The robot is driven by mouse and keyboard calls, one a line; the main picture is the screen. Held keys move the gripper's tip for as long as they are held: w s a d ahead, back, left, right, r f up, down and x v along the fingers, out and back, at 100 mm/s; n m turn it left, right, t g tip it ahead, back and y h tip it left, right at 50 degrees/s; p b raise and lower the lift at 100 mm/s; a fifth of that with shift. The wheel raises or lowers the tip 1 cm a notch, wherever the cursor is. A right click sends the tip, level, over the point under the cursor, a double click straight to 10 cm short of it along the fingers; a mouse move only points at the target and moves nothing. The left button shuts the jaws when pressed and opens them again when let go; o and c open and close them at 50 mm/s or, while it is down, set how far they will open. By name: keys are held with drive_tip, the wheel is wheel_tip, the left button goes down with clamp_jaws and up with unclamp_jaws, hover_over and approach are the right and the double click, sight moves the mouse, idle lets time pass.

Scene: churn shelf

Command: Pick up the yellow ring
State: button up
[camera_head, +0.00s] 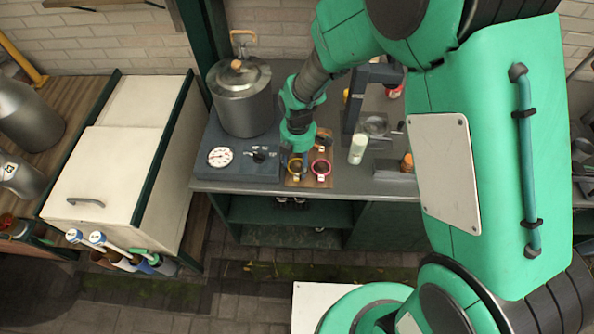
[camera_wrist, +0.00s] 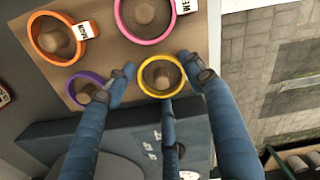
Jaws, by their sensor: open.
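The yellow ring (camera_wrist: 143,88) sits on a wooden board (camera_wrist: 117,60) around a brown knob, near the board's edge. In the head view the yellow ring (camera_head: 293,167) is partly hidden by my gripper. My gripper (camera_wrist: 160,78) is open, with a finger on either side of the yellow ring in the wrist view; a third finger shows below it. I cannot tell whether the fingers touch it. In the head view my gripper (camera_head: 296,158) points down over the board's left side.
Pink (camera_wrist: 120,28), orange (camera_wrist: 31,38) and purple (camera_wrist: 72,84) rings lie close by on the board. A steel pot (camera_head: 243,100) stands on the dial unit (camera_head: 245,168) at left. A pale green cylinder (camera_head: 358,149) stands at right. The counter's front edge is close.

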drive_tip(key=c, duration=0.4)
drive_tip(key=shift+c, duration=0.2)
drive_tip(key=shift+r, duration=0.1)
drive_tip(key=shift+r, duration=0.5)
drive_tip(key=shift+s+d+r+p, duration=0.1)
drive_tip(key=shift+s+r+p, duration=0.15)
drive_tip(key=shift+r, duration=0.4)
drive_tip(key=shift+s+d+r+p, duration=0.1)
drive_tip(key=shift+r+p, duration=0.15)
drive_tip(key=shift+r, duration=0.35)
drive_tip(key=s+d, duration=0.3)
drive_tip(key=s, duration=0.4)
drive_tip(key=s+d+r+p, duration=0.1)
drive_tip(key=s+d, duration=0.2)
drive_tip(key=s, duration=0.4)
drive_tip(key=shift+r, duration=0.15)
